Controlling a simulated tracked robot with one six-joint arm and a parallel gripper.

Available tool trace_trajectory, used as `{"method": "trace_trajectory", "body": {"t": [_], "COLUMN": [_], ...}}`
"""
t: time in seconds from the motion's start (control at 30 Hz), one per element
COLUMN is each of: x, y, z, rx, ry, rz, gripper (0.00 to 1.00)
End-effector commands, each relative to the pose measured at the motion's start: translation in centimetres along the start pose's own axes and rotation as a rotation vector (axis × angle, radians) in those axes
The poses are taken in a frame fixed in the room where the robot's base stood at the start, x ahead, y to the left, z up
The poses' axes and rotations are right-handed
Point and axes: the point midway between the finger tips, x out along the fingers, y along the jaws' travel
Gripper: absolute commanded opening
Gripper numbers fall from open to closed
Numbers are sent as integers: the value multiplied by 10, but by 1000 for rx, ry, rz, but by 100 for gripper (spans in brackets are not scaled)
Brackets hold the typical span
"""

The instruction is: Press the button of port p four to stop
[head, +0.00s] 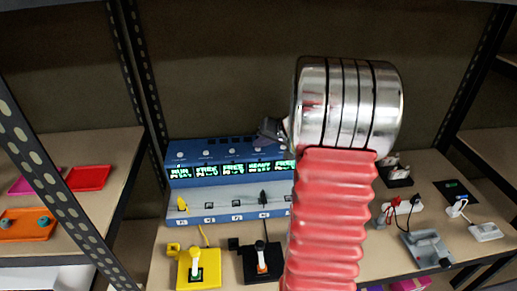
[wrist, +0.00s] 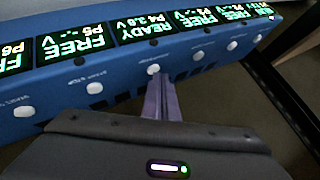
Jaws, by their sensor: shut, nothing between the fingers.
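The blue charger panel (head: 230,182) stands on the shelf with a row of green displays and a round white button for each. The P4 display (wrist: 150,28) reads READY in the wrist view; in the head view it is fourth from the left. The P4 button (wrist: 153,69) is white and round. My gripper (wrist: 161,78) is shut and empty, its purple-grey fingertips right at the near edge of that button; whether they touch cannot be told. In the head view my gripper (head: 270,130) is above the panel, and my arm hides the panel's right end.
A yellow plug (head: 182,204) sits in the first port and a black plug (head: 263,197) in the fourth. A yellow device (head: 184,272) and a black device (head: 247,262) stand in front. Power strips and a grey device (head: 427,247) lie at right. Dark metal posts flank the shelf.

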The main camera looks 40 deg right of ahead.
Motion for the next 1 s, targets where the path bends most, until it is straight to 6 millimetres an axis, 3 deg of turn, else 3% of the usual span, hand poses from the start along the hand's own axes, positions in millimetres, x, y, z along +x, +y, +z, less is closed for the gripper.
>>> {"method": "trace_trajectory", "body": {"t": [0.67, 1.0], "x": [-8, -24], "y": [-6, -17], "z": [-6, -17], "rx": [-1, -1], "ry": [1, 1], "rz": [0, 0], "gripper": [0, 0]}}
